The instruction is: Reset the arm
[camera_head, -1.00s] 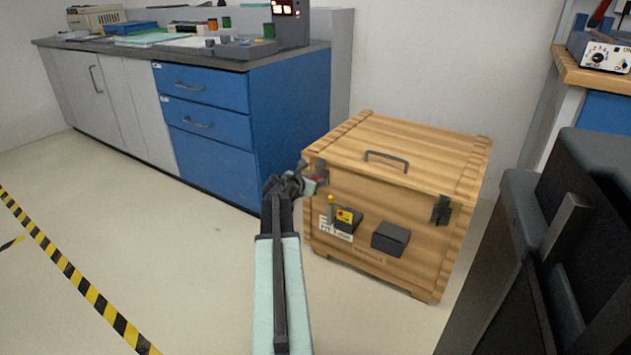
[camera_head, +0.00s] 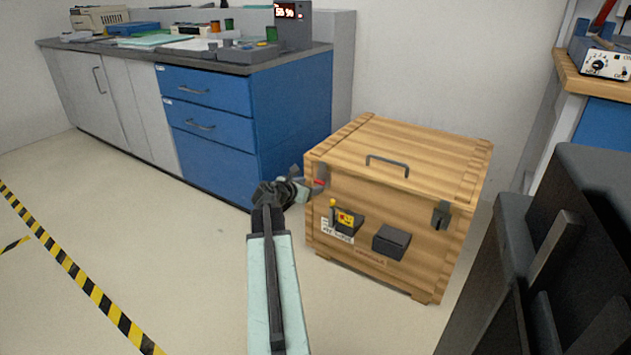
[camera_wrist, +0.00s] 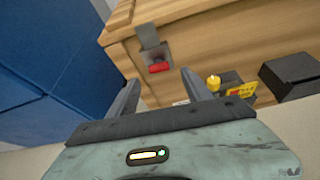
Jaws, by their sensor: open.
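My arm reaches forward from the bottom of the head view, and my gripper (camera_head: 312,187) is by the left front corner of a wooden crate (camera_head: 345,268). In the wrist view my gripper (camera_wrist: 160,92) is open, with its two fingers apart and nothing between them. Beyond the fingers, a metal latch with a red tab (camera_wrist: 158,67) sits on the crate's front face. I cannot tell whether a finger touches the crate. The crate's lid (camera_head: 420,160) is down.
A yellow-labelled box with a yellow knob (camera_head: 346,219) and a dark box (camera_head: 391,242) stick out from the crate's front. A blue-drawered bench (camera_head: 213,128) stands behind left. Dark equipment (camera_head: 570,230) blocks the right. Floor left of my arm is clear, with striped tape (camera_head: 75,272).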

